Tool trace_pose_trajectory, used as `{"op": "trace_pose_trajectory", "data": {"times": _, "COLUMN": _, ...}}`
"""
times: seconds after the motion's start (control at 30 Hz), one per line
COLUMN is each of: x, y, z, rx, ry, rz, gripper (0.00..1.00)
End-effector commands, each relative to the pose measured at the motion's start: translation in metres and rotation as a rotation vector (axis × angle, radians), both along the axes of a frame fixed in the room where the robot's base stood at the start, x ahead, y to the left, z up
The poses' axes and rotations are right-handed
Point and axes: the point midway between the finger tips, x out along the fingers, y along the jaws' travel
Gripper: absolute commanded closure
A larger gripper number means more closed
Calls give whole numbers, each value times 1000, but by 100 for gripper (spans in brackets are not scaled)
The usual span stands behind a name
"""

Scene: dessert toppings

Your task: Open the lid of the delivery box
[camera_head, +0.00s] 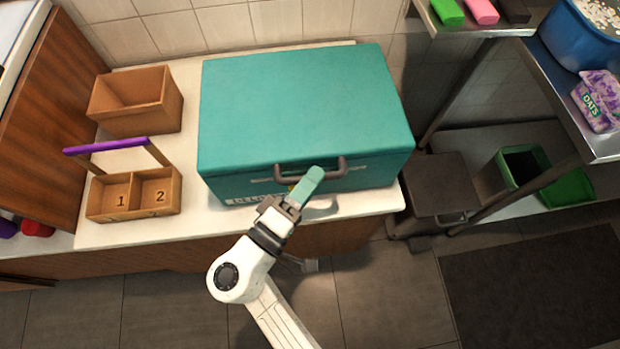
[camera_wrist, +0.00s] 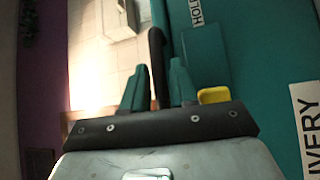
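The delivery box (camera_head: 300,105) is a large teal box with its lid down, on the white counter. Its dark curved handle (camera_head: 341,168) is on the front side, above a white label strip. My gripper (camera_head: 308,185) is at this handle, overlapping its middle in the head view. In the wrist view, the handle (camera_wrist: 157,50) shows between the two teal fingertips of my gripper (camera_wrist: 158,75). The fingers stand apart, one on each side of the handle; whether they press on it is unclear. A small yellow part (camera_wrist: 213,95) of the box shows beside the right finger.
Left of the box are an open wooden box (camera_head: 130,95) and a numbered two-compartment wooden caddy (camera_head: 135,195) with a purple handle. A metal shelf (camera_head: 500,25) and a dark bin (camera_head: 437,190) stand right. Open floor lies in front.

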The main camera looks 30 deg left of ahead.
Motion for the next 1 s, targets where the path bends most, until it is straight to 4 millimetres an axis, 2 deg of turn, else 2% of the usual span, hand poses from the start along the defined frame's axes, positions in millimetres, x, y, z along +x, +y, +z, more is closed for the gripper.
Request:
{"op": "trace_pose_trajectory", "data": {"times": 0.07, "x": 0, "y": 0, "z": 0, "rx": 0, "ry": 0, "rz": 0, "gripper": 73}}
{"op": "trace_pose_trajectory", "data": {"times": 0.37, "x": 0, "y": 0, "z": 0, "rx": 0, "ry": 0, "rz": 0, "gripper": 100}}
{"op": "trace_pose_trajectory", "data": {"times": 0.8, "x": -1, "y": 1, "z": 0, "rx": 0, "ry": 0, "rz": 0, "gripper": 100}}
{"op": "trace_pose_trajectory", "data": {"times": 1.0, "x": 0, "y": 11, "z": 15, "rx": 4, "ry": -2, "rz": 0, "gripper": 100}}
